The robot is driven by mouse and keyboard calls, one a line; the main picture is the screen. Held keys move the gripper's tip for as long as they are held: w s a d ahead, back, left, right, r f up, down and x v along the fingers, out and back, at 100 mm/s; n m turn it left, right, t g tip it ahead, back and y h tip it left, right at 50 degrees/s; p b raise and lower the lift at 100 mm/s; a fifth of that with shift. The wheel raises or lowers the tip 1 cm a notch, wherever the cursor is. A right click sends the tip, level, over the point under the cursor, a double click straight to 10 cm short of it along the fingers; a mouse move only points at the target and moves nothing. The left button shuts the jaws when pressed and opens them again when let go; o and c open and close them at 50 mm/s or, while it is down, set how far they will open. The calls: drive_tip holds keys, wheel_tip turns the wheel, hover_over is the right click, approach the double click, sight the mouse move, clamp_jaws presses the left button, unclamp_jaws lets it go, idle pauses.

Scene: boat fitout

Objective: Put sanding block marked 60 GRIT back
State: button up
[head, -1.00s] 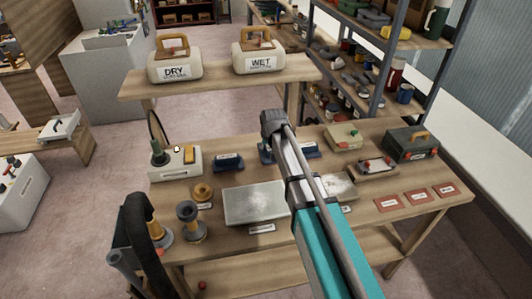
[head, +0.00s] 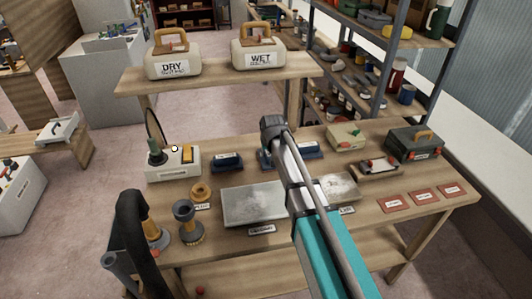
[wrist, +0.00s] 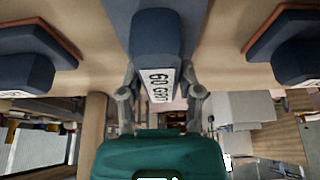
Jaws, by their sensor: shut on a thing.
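The blue sanding block marked 60 GRIT (wrist: 155,45) is upright between the fingers of my gripper (wrist: 162,97) in the wrist view. Its white label faces the camera. My gripper is shut on its handle. In the head view part of the block (head: 266,159) shows beside my arm, which hides the rest and the fingers. It stands in line between two similar blue blocks, one on the left (head: 226,162) and one on the right (head: 308,151). Both neighbours also show in the wrist view (wrist: 30,60) (wrist: 290,55). I cannot tell whether the held block touches the bench.
The wooden bench (head: 400,235) carries a pale sander station (head: 173,168), grey plates (head: 252,206), a toolbox (head: 414,143) and red labelled pads (head: 420,197). A raised shelf (head: 220,78) behind holds the DRY (head: 172,60) and WET (head: 258,52) caddies.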

drive_tip(key=shift+f, duration=0.15)
drive_tip(key=o, duration=1)
drive_tip(key=p+v, duration=1.1)
drive_tip(key=v, duration=0.1)
drive_tip(key=shift+r, duration=0.2)
idle(0.8)
